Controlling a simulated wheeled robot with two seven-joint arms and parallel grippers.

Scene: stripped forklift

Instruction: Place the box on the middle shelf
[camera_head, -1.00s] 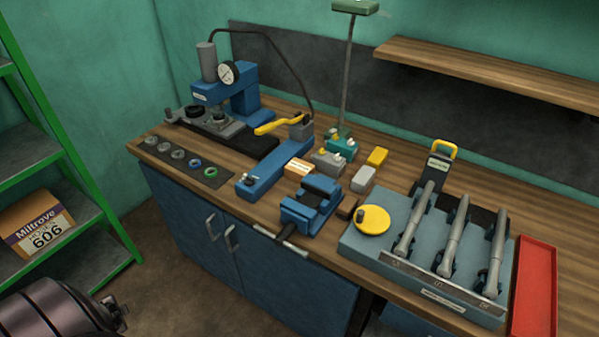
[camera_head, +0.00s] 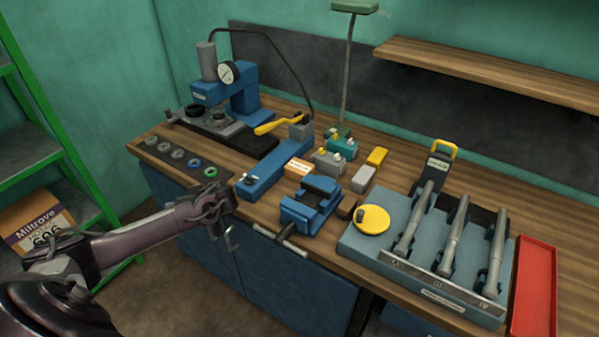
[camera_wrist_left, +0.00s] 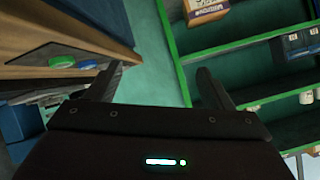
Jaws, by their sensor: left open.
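My left gripper (camera_head: 212,203) is over the front edge of the workbench, to the right of the box. In the left wrist view it is open and empty (camera_wrist_left: 160,82). My right gripper is out of view.
The workbench (camera_head: 150,135) holds a blue press (camera_head: 240,95), a blue vise (camera_head: 310,205), a tool tray (camera_head: 365,240) and a red tray (camera_head: 535,290). Blue containers (camera_wrist_left: 298,42) stand on the rack in the wrist view. Open floor lies between bench and rack.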

